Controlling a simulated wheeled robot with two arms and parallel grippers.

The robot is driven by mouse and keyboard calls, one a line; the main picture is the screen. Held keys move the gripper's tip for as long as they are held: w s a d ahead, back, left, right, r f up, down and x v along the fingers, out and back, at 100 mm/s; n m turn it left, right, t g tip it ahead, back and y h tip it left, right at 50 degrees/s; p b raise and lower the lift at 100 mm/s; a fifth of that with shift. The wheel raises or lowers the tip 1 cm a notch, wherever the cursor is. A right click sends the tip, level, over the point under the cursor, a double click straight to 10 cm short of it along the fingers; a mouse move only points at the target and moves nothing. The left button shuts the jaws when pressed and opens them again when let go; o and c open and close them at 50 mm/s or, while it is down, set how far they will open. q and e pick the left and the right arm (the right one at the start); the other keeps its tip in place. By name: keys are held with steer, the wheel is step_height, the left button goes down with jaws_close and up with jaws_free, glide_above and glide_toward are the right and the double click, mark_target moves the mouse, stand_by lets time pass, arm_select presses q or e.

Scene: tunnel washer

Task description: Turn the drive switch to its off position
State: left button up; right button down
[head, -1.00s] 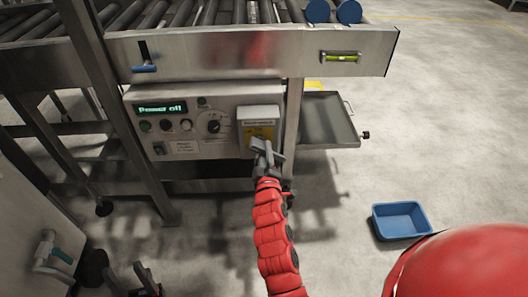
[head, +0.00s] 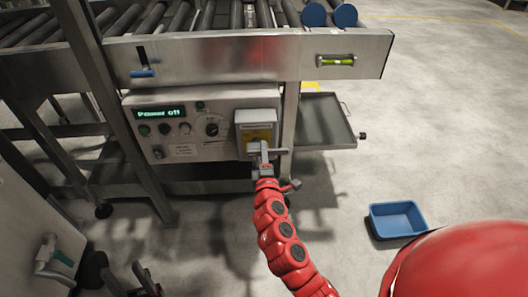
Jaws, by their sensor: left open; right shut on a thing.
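The control panel (head: 190,127) hangs below the roller conveyor, and its green display (head: 160,113) reads "Power off". At its right end is a grey switch box with a yellow plate (head: 257,135), which I take for the drive switch. My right gripper (head: 262,150) is at the lower part of this box, shut on the switch's handle. The gripper mostly hides the handle, so I cannot tell its exact angle. A black rotary knob (head: 212,128) sits left of the box. My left gripper (head: 148,277) is open at the lower left, away from the panel.
A metal tray (head: 325,122) juts out right of the panel. A blue bin (head: 397,219) stands on the floor at the right. A cabinet with a green-handled valve (head: 55,255) is at the lower left. Open floor lies to the right.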

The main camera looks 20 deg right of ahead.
stand_by(0.3)
steer(key=c, duration=0.6)
jaws_free()
steer(key=shift+c, duration=0.2)
steer(key=b+v, duration=0.1)
steer(key=v, duration=1.6)
steer(key=shift+s+b, duration=0.2)
steer(key=shift+b, duration=0.1)
steer(key=shift+r, duration=0.1)
